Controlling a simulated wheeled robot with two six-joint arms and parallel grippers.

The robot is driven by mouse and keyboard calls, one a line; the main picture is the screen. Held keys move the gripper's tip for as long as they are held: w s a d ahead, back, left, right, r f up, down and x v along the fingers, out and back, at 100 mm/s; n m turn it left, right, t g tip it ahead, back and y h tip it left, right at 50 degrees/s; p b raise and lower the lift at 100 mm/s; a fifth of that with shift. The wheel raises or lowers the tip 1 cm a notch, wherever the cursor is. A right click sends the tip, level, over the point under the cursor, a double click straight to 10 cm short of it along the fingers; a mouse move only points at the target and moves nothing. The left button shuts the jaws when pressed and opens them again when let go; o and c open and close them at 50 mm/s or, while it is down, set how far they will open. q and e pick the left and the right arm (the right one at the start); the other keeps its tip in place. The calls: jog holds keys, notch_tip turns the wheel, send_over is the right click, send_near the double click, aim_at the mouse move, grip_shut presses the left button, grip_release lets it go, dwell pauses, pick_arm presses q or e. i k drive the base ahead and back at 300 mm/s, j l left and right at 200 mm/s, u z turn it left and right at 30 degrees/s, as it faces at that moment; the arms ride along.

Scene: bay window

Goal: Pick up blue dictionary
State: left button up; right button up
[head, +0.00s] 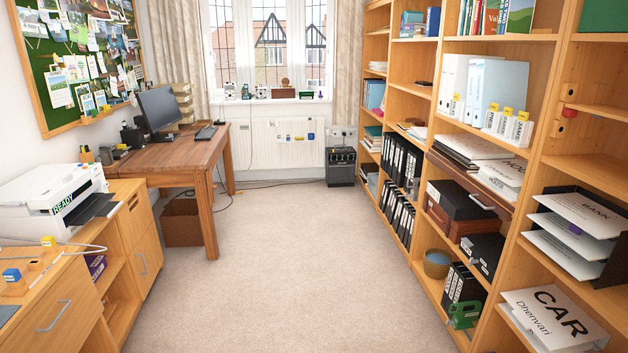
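No book that I can read as a dictionary shows in the head view. A dark blue book spine (432,21) stands on the upper shelf of the bookcase at the right, next to teal books (412,22). Light blue volumes (374,93) stand on a shelf further back. Their titles are too small to read, so I cannot tell whether any of them is the dictionary. A purple item (96,267) lies in the open shelf of the left cabinet, partly hidden. Neither of my grippers is in view.
The carpet (285,260) is clear down the middle. A wooden desk (170,155) with a monitor (158,109) stands at the back left. A printer (50,195) sits on the left cabinet. A tall bookcase (545,160) lines the right, with a wicker basket (437,264) low down.

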aim_at(434, 14)
jog(key=i+j, duration=0.1)
jog(key=i, duration=1.85)
